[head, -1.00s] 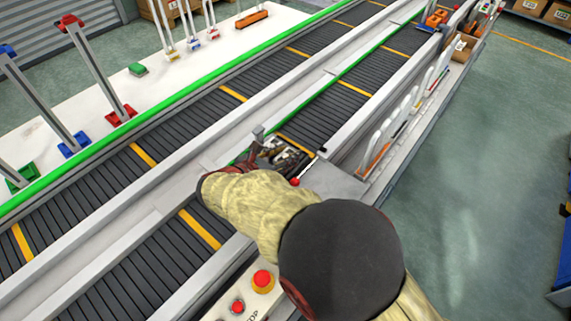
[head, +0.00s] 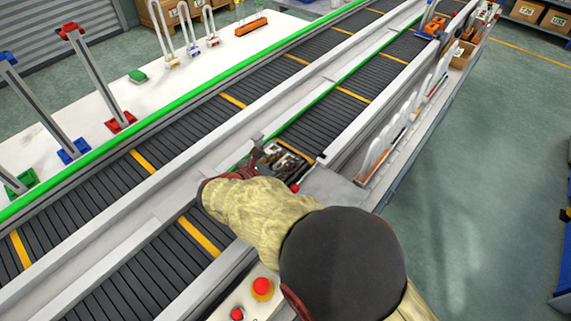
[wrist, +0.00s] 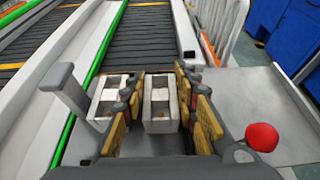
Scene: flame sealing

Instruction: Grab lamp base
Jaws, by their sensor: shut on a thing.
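In the wrist view my gripper (wrist: 158,88) is shut on a whitish, box-like piece (wrist: 160,117), which appears to be the lamp base. Yellow-padded fingers stand on both sides of it. A similar pale section (wrist: 103,97) shows left of the left finger; I cannot tell whether the two are joined. In the head view my gripper (head: 280,160) is low over the near end of the right conveyor, and the held piece is mostly hidden there.
The conveyor (head: 345,105) runs away beyond my gripper, with a green-edged rail (head: 340,80) on its left. A grey lever (wrist: 65,88) and a red ball (wrist: 262,137) flank the fingers. White lamp arms (head: 385,140) stand on the right. An orange base (head: 435,27) is at the far end.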

